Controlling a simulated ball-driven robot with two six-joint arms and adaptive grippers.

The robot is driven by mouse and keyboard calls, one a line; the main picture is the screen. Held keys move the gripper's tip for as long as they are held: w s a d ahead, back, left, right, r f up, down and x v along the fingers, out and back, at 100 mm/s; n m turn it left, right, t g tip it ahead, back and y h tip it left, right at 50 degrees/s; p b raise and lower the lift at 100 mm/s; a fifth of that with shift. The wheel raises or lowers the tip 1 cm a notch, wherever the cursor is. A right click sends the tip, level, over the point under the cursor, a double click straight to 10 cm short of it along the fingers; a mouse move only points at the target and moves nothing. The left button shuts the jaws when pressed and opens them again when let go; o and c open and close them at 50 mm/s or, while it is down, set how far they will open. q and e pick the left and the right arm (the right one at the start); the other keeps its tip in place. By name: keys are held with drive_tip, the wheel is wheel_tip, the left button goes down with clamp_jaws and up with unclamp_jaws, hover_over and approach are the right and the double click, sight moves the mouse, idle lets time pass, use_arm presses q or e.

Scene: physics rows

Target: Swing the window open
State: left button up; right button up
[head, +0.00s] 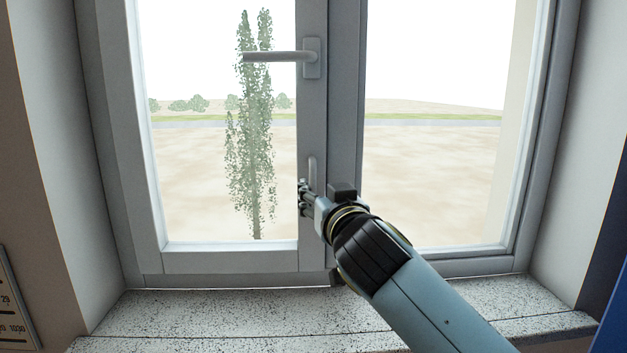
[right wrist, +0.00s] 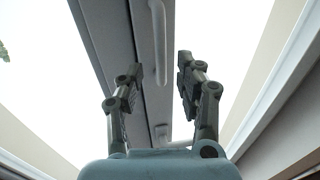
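The window's left sash (head: 230,262) has a grey frame and clear glass. Its lever handle (head: 311,58) is high on the right stile, with the lever lying horizontal and pointing left. A vertical pull handle (head: 312,171) sits lower on the same stile. My right gripper (head: 305,197) is at the stile, by the pull handle's lower end, which it partly hides. In the right wrist view, my right gripper (right wrist: 158,72) is open, its fingers apart with the pull handle (right wrist: 159,45) beyond and between them; contact cannot be told. The lever handle (right wrist: 162,134) also shows there. My left gripper is out of view.
A speckled stone sill (head: 220,312) runs below the window and is clear. The right pane's frame (head: 345,110) stands beside the sash. Pale reveal walls (head: 60,150) close both sides. A gauge-like panel (head: 14,305) is at lower left.

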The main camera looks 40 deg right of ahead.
sight(313, 186)
drive_tip(key=p+x, duration=0.1)
drive_tip(key=x, duration=0.4)
drive_tip(key=shift+w, duration=0.1)
clamp_jaws()
idle(0.4)
